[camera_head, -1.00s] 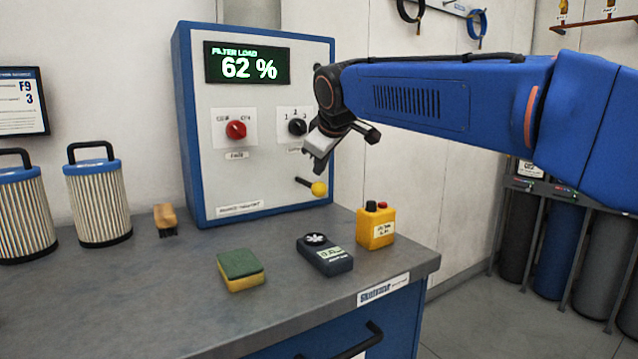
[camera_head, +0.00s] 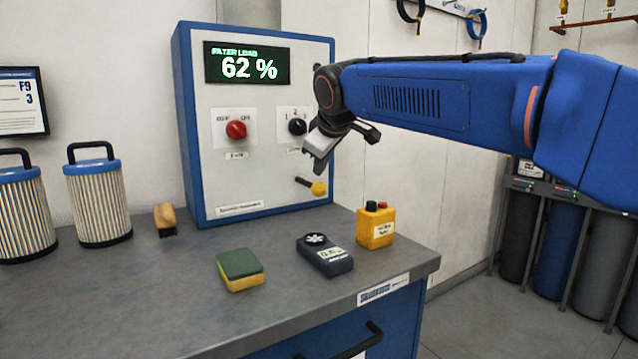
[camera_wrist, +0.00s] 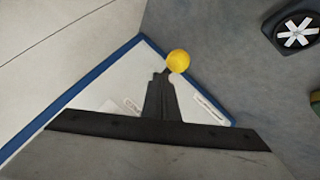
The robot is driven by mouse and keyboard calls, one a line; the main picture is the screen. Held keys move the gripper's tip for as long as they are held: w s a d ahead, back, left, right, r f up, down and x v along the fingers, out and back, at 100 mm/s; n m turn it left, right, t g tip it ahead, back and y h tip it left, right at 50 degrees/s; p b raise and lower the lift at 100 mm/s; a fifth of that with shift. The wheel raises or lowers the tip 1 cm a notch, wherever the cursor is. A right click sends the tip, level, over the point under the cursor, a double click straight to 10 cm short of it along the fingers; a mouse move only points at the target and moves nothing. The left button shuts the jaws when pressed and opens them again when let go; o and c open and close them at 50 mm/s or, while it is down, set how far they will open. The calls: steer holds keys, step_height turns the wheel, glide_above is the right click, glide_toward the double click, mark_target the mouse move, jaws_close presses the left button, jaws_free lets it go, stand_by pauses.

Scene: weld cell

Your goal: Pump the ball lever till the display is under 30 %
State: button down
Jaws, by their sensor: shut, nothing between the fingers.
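The ball lever (camera_head: 318,188) has a yellow ball on a short dark rod and sticks out low on the right of the cabinet front (camera_head: 262,172). The display (camera_head: 247,64) at the cabinet's top reads "FILTER LOAD 62 %". My gripper (camera_head: 319,170) is shut and empty, pointing down just above the ball. In the wrist view the yellow ball (camera_wrist: 178,61) shows right beyond the tips of my gripper (camera_wrist: 163,76). The lever's rod is mostly hidden there. I cannot tell whether the fingertips touch the ball.
A red knob (camera_head: 236,129) and a black knob (camera_head: 297,127) sit above the lever. On the bench (camera_head: 150,300) are a yellow button box (camera_head: 376,228), a dark meter (camera_head: 325,256), a sponge (camera_head: 240,270), a brush (camera_head: 165,219) and two filters (camera_head: 98,205).

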mark_target(321, 185)
steer(key=shift+f, duration=0.1)
stand_by(0.7)
steer(key=shift+f, duration=0.35)
steer(key=shift+f, duration=2.25)
stand_by(2.8)
steer(key=shift+r, duration=0.1)
stand_by(0.4)
steer(key=shift+r, duration=2.6)
